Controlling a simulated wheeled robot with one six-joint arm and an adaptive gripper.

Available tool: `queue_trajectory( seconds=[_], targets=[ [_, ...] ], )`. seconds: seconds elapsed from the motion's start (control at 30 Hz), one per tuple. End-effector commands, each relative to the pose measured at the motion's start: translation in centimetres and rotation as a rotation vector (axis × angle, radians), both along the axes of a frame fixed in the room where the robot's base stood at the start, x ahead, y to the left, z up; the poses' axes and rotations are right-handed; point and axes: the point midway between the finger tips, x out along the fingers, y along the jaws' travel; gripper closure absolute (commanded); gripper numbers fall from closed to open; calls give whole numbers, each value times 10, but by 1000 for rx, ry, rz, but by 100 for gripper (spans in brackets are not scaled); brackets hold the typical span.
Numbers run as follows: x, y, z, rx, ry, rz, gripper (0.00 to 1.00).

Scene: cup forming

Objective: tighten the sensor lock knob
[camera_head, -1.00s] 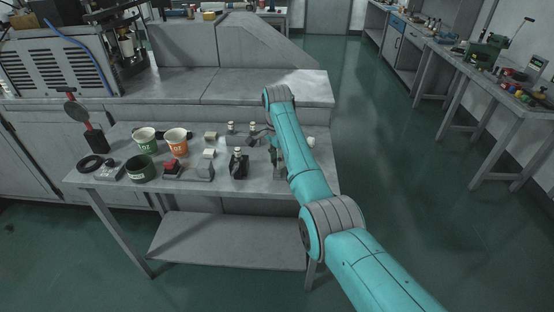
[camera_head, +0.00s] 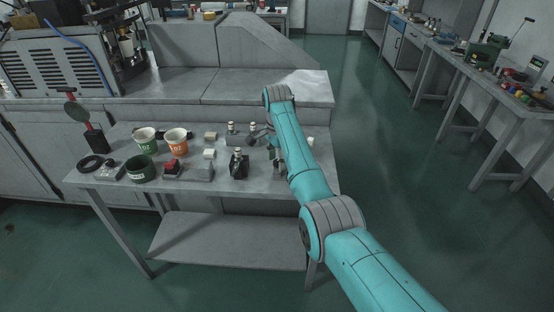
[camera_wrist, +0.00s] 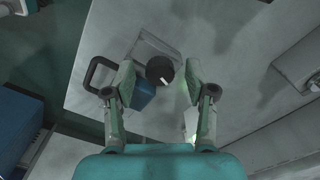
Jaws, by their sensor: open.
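A round black knob (camera_wrist: 160,70) with a white pointer mark shows in the wrist view, on top of a blue body (camera_wrist: 143,95). I take it to be the sensor lock knob. My gripper (camera_wrist: 159,80) is open, with one finger on each side of the knob. Gaps show between the knob and both fingers, so they look apart from it; the height between them is hard to judge. In the head view my arm covers much of this spot, and I cannot make out the knob there.
A black handle-like loop (camera_wrist: 97,75) stands close to the left finger in the wrist view. On the worktable (camera_head: 120,184) are a green-and-white cup (camera_head: 146,141), an orange-and-white cup (camera_head: 176,142), a dark green container (camera_head: 141,170) and a dark bottle (camera_head: 238,165).

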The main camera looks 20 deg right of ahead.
Motion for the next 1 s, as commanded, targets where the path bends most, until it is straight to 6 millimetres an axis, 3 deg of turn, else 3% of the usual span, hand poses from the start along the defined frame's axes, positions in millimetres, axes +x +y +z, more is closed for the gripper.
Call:
queue_trajectory(
  seconds=[0.5,1.0],
  targets=[
    [1,0,67,0,-2,0,44],
    [0,0,74,0,-1,0,44]
  ],
)
